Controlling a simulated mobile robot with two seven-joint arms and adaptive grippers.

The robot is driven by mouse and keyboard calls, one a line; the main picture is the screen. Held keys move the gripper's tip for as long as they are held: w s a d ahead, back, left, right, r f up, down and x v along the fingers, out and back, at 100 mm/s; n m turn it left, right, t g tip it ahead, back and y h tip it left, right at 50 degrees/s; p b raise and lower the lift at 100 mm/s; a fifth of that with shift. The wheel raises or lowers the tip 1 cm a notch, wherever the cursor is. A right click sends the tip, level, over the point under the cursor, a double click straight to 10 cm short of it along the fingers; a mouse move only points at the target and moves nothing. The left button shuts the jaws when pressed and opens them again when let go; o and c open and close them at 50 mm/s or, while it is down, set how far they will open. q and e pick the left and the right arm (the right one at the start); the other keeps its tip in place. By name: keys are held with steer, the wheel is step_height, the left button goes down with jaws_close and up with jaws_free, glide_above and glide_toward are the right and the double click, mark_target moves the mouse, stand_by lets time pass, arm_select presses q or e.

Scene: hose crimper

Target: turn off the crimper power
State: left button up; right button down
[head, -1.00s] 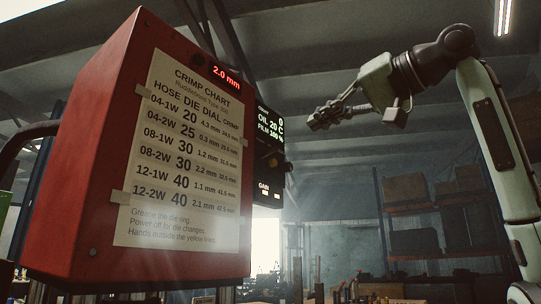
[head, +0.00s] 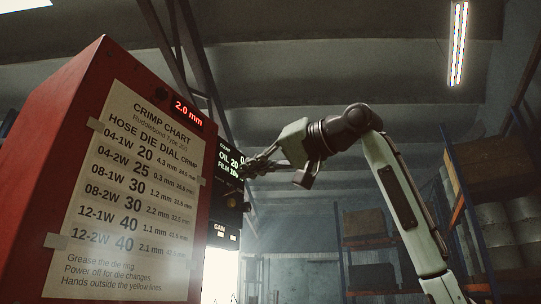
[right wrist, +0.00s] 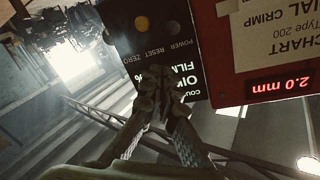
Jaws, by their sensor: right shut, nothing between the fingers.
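The crimper is a red cabinet (head: 60,130) at the left of the head view. Its black control panel (head: 226,212) stands at the cabinet's right side, with lit OIL and FILM readings. In the right wrist view the panel (right wrist: 122,45) appears upside down. Contact cannot be told. My left gripper is out of view.
A paper crimp chart (head: 135,190) is taped to the cabinet, below a red 2.0 mm display (head: 188,112). Shelving with boxes (head: 365,223) stands behind at the right. The space right of the panel is open around my right arm.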

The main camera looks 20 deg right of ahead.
mark_target(226, 193)
steer(key=shift+x, duration=0.85)
steer(key=s+f, duration=0.2)
steer(key=shift+s+a+f, duration=0.15)
steer(key=shift+a+f, duration=0.15)
steer(key=shift+f, duration=0.05)
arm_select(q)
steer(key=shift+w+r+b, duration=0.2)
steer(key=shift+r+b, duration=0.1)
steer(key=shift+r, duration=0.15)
arm_select(e)
steer(key=shift+s+a+f, duration=0.1)
steer(key=shift+a+f, duration=0.1)
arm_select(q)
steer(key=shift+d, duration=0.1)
